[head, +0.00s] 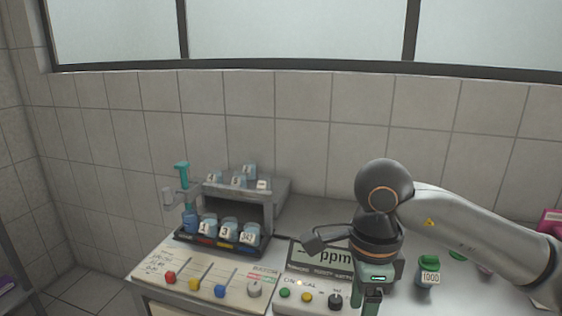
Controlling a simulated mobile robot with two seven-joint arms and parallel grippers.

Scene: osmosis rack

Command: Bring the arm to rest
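My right arm (470,222) comes in from the right and reaches over the front of the bench. Its gripper (366,298) points down in front of the meter with the "ppm" display (318,253), and its green fingers run to the bottom edge of the picture. I cannot tell whether the fingers are apart or closed, and I see nothing held. The gripper hides the right part of the meter. My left arm and gripper are not in view.
A grey rack (282,192) holds labelled cups above, with a dark tray (183,236) of labelled jars in front. A teal-topped bottle (190,218) stands beside it. A slider panel (190,277) lies front left. A jar marked 1000 (429,277) stands right of the gripper.

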